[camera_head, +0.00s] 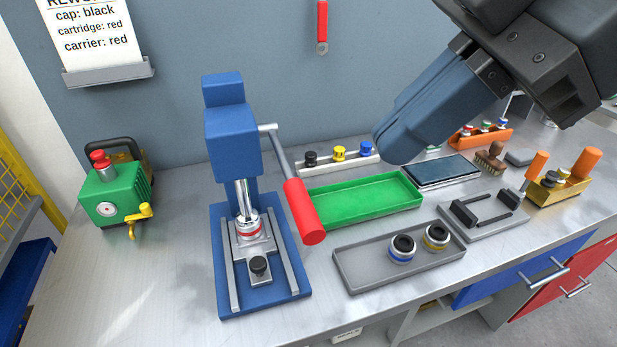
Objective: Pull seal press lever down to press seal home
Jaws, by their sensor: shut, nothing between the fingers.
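The blue seal press (231,140) stands on the bench left of centre. Its lever (279,150) comes off the right side of the press head and slants down to a thick red grip (305,211), which hangs low beside the press. The press ram (242,199) reaches down onto a round part with a red band (248,228) on the slide in the base. My gripper (388,150) is at the upper right, with its blue fingers shut and empty. It appears to the right of the lever grip and apart from it.
A green tray (375,204) lies empty right of the lever. A grey tray (362,282) in front holds two ringed parts. A rack with knobs (310,168) stands behind. A green pump-like unit (107,200) is at left.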

